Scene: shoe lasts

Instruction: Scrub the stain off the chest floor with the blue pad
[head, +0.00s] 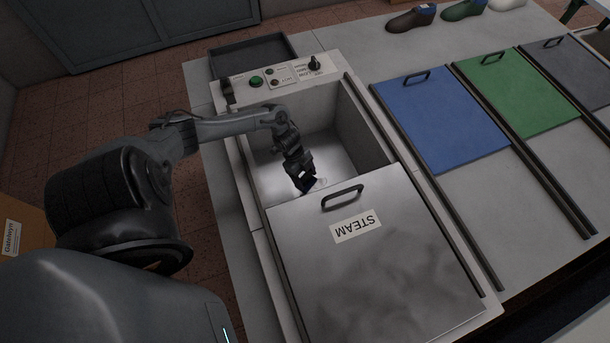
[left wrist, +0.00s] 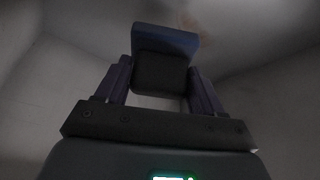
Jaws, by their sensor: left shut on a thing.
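The steam chest (head: 355,117) is a pale metal box with its sliding lid (head: 375,260), marked STEAM, drawn toward the front, so its back part is open. My left gripper (head: 306,184) reaches down into the opening, close to the lid's back edge. In the left wrist view its fingers (left wrist: 160,85) are shut on the blue pad (left wrist: 165,40), which has a dark block behind it. A brownish patch shows at the pad's upper right (left wrist: 190,20) in the dim wrist view; I cannot tell if it is the stain. My right gripper is not in view.
The lid's handle (head: 342,197) stands up near my left gripper. The chest walls close in around it. A control panel (head: 287,75) lies behind the opening. Blue (head: 440,118) and green (head: 515,90) lids lie to the right, with shoe lasts (head: 412,19) behind them.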

